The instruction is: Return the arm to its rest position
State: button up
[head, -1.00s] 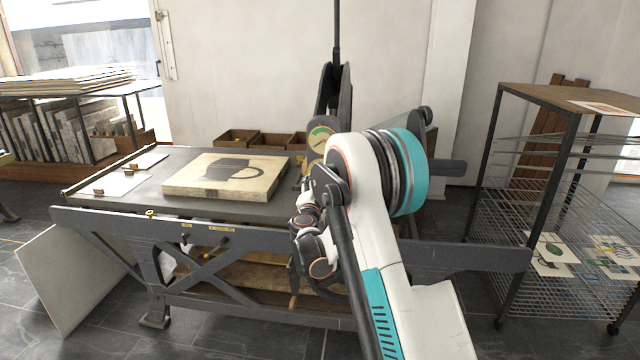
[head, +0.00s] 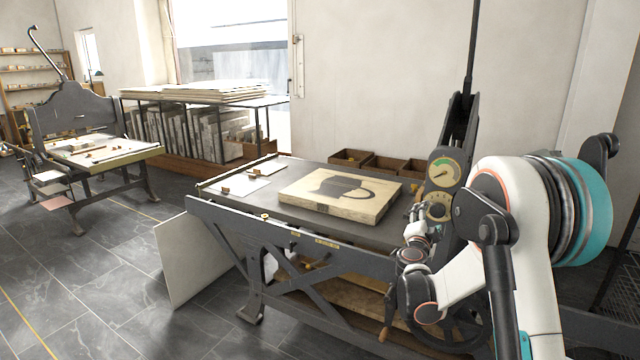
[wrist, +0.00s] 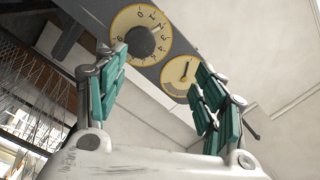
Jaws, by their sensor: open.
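My gripper (head: 432,212) is at the right end of the press, in front of the dials and small in the head view. In the wrist view my gripper (wrist: 160,100) is open, its green-padded fingers wide apart with nothing between them. Beyond them show a numbered dial (wrist: 140,32) and a pale gauge with a pointer (wrist: 181,76). In the head view the gauge (head: 443,172) has a green and yellow face. My white and teal arm is bent on the right and hides part of the press. Whether the fingers touch the dials cannot be told.
The litho press bed (head: 300,212) carries a stone with a mug picture (head: 341,194). A pale board (head: 198,255) leans against its left end. Wooden boxes (head: 382,164) stand behind. Another press (head: 85,140) is at the far left. The dark tiled floor (head: 100,280) between them is clear.

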jog(key=s+a+r+n+t+y, duration=0.1)
jog(key=s+a+r+n+y, duration=0.25)
jog(key=a+r, duration=0.3)
jog(key=s+a+r+n+t+y, duration=0.1)
jog(key=s+a+r+n+y, duration=0.15)
jog(key=a+r+n, duration=0.35)
jog(key=s+a+r+n+g+y, duration=0.25)
jog(key=s+a+n+y, duration=0.2)
jog(key=s+a, duration=0.35)
jog(key=s+f+n+g, duration=0.1)
jog(key=s+f, duration=0.3)
jog(key=s, duration=0.7)
jog(key=s+d+f+n+g, duration=0.1)
jog(key=s+f+g, duration=0.3)
jog(key=s, duration=0.7)
jog(key=s+f+n+g+h, duration=0.1)
jog(key=s+f+g, duration=0.2)
jog(key=s+f, duration=0.3)
jog(key=s, duration=0.5)
jog(key=shift+s+d+f+n, duration=0.15)
jog(key=shift+d+n, duration=0.15)
jog(key=shift+n, duration=0.1)
